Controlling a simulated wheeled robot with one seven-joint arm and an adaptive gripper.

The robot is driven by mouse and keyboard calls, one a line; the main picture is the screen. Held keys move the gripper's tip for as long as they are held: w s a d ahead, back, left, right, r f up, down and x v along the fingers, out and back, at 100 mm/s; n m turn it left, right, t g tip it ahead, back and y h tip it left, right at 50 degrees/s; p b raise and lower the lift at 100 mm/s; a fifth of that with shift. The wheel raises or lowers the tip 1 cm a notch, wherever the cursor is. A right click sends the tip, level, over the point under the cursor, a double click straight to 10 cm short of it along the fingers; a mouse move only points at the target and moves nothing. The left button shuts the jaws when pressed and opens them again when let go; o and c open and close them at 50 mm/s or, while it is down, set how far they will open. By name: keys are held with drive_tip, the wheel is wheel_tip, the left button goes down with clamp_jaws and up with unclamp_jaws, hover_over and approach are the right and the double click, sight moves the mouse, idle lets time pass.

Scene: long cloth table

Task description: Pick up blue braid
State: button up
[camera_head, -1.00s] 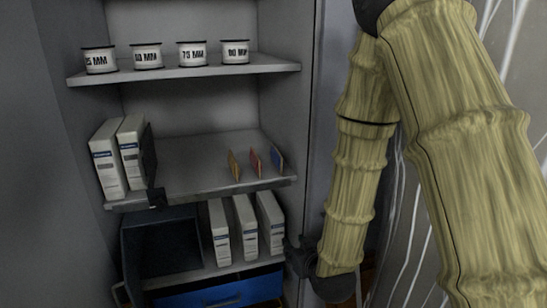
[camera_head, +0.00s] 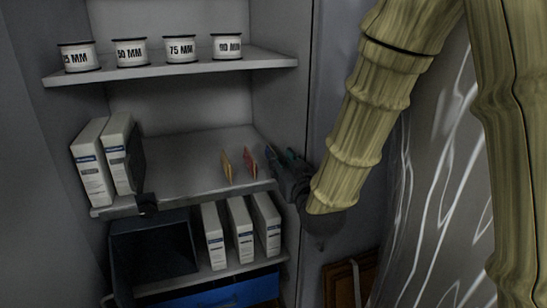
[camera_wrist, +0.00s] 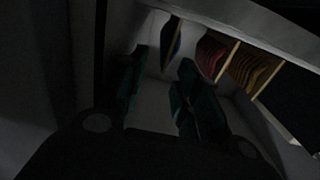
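The blue braid (camera_wrist: 173,42) hangs as a thin flat card at the top of the wrist view. It lies ahead of the gap between my fingertips, and no contact shows. In the head view it is mostly hidden by my gripper (camera_head: 277,160), which is at the right front of the middle shelf. My gripper also shows in the dark wrist view (camera_wrist: 163,60), with its two dark green fingers apart and nothing visible between them. A red braid (camera_head: 249,162) and a yellow braid (camera_head: 227,166) stand left of it in the head view.
The middle shelf (camera_head: 190,177) holds white boxes (camera_head: 92,172) at its left, with clear room between them and the braids. The cabinet's right wall is close to my gripper. Labelled spools (camera_head: 180,48) stand on the shelf above; a dark bin (camera_head: 152,250) and more boxes are below.

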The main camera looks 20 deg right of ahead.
sight(272, 148)
drive_tip(key=shift+w+a+f+p, duration=0.15)
drive_tip(key=shift+w+p, duration=0.4)
drive_tip(key=shift+w, duration=1.45)
drive_tip(key=shift+w+a+f+p, duration=0.15)
drive_tip(key=shift+w+p, duration=0.35)
drive_tip(key=shift+w, duration=1.45)
drive_tip(key=shift+d, duration=0.1)
clamp_jaws()
